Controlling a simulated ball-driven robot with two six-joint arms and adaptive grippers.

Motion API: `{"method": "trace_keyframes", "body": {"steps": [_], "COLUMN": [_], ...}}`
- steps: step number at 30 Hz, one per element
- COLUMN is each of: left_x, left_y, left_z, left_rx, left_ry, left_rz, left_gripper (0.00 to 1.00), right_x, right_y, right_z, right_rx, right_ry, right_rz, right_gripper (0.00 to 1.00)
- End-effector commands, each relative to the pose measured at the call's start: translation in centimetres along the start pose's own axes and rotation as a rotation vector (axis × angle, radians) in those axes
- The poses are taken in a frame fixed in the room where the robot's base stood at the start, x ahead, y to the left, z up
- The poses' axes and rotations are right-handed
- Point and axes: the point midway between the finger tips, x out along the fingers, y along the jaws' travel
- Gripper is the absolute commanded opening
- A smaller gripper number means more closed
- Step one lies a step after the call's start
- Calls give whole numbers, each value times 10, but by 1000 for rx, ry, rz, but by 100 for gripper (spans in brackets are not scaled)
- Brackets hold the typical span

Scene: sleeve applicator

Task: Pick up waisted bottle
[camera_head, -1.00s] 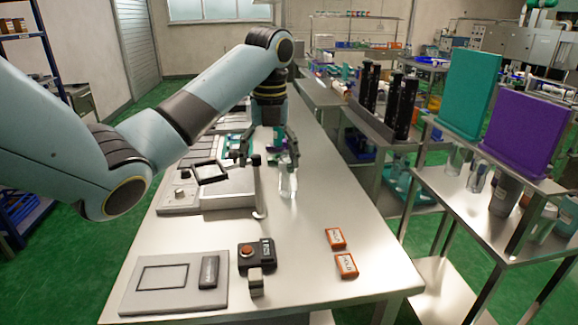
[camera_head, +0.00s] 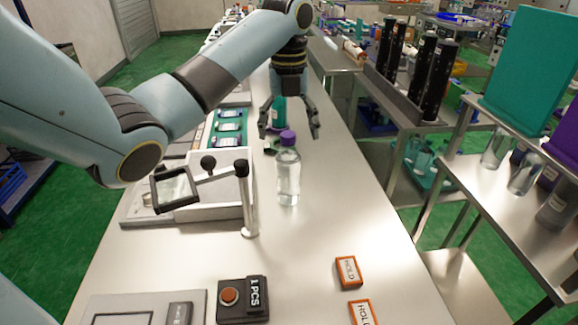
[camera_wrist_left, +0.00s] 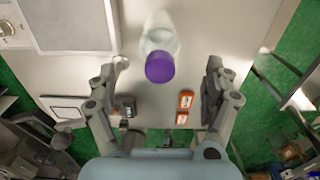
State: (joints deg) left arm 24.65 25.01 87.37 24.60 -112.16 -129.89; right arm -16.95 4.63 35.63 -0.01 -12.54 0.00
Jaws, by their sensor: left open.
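The waisted bottle is a clear bottle (camera_head: 287,176) with a purple cap (camera_head: 288,138), upright on the metal table. My left gripper (camera_head: 289,134) is open and empty, pointing down. In the head view its fingers show behind and beside the cap, apart from the bottle. In the left wrist view the purple cap (camera_wrist_left: 160,67) shows between the open fingertips (camera_wrist_left: 168,63), with the clear body (camera_wrist_left: 158,36) above it in the picture. No contact shows. My right gripper is not in view.
A post with a framed lens (camera_head: 174,188) stands left of the bottle. A control box with a red button (camera_head: 242,299) and orange HOLD blocks (camera_head: 347,272) lie in front. The table right of the bottle is clear. A shelf with tall panels (camera_head: 533,75) stands at right.

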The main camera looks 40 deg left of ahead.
Motion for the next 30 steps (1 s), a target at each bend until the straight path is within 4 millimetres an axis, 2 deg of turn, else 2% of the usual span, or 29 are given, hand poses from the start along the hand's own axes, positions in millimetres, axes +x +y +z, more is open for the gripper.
{"method": "trace_keyframes", "body": {"steps": [3,6,10,16,19,25,26,30], "left_x": [17,25,38,69,77,78,78,78], "left_y": [0,0,0,0,0,0,0,0], "left_z": [0,0,0,1,1,1,1,1], "left_rx": [-2,-2,-1,-1,-1,-1,-1,-1], "left_ry": [2,1,3,2,0,-2,-1,-1], "left_rz": [2,1,3,1,2,1,1,1], "left_gripper": [84,84,84,84,84,84,83,65], "right_x": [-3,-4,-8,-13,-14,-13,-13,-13], "right_y": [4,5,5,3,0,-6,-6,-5], "right_z": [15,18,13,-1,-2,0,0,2], "right_rx": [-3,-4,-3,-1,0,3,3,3], "right_ry": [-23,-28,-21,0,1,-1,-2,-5], "right_rz": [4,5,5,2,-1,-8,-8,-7], "right_gripper": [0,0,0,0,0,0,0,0]}}
